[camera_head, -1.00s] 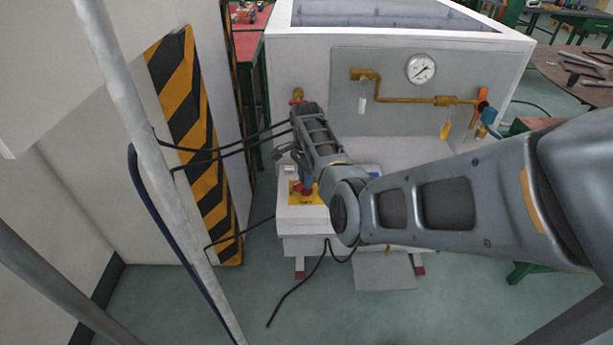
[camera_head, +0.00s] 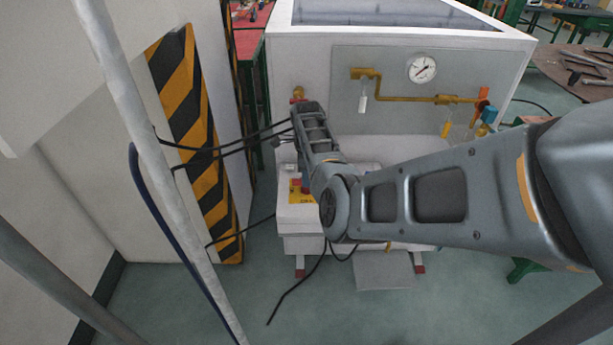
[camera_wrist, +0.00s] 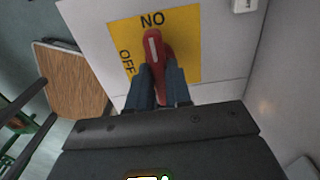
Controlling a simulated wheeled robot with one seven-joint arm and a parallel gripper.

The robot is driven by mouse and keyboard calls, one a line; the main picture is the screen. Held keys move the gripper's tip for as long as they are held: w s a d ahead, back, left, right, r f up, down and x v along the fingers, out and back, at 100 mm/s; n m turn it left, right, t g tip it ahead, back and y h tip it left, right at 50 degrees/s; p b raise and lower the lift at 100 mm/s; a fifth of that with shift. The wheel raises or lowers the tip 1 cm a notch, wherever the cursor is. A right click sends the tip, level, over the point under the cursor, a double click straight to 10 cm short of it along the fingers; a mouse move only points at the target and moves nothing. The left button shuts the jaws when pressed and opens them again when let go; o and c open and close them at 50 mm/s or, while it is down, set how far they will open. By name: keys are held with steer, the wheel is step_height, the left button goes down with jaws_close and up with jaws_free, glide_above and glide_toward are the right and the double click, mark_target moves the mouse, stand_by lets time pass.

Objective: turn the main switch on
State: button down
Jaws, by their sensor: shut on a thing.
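The main switch is a red handle (camera_wrist: 153,48) with a white stripe, on a yellow plate (camera_wrist: 185,35) in the wrist view. The stripe points toward the ON label, which appears upside down; the OFF label lies to the left. My gripper (camera_wrist: 161,72) is shut on the red handle, one dark finger on each side. In the head view the yellow plate (camera_head: 296,197) shows beside my arm on the white machine's front box, and my wrist hides most of the switch.
The white machine (camera_head: 285,70) carries a pressure gauge (camera_head: 422,69) and brass pipe (camera_head: 405,98). Black cables (camera_head: 225,148) run left of my arm. A pale post (camera_head: 150,150) and a yellow-black striped panel (camera_head: 195,145) stand at left.

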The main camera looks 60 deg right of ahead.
stand_by(0.4)
steer(key=c, duration=1)
jaws_free()
steer(key=shift+c, duration=0.2)
step_height(320, 180, up, 8)
steer(key=shift+f, duration=0.1)
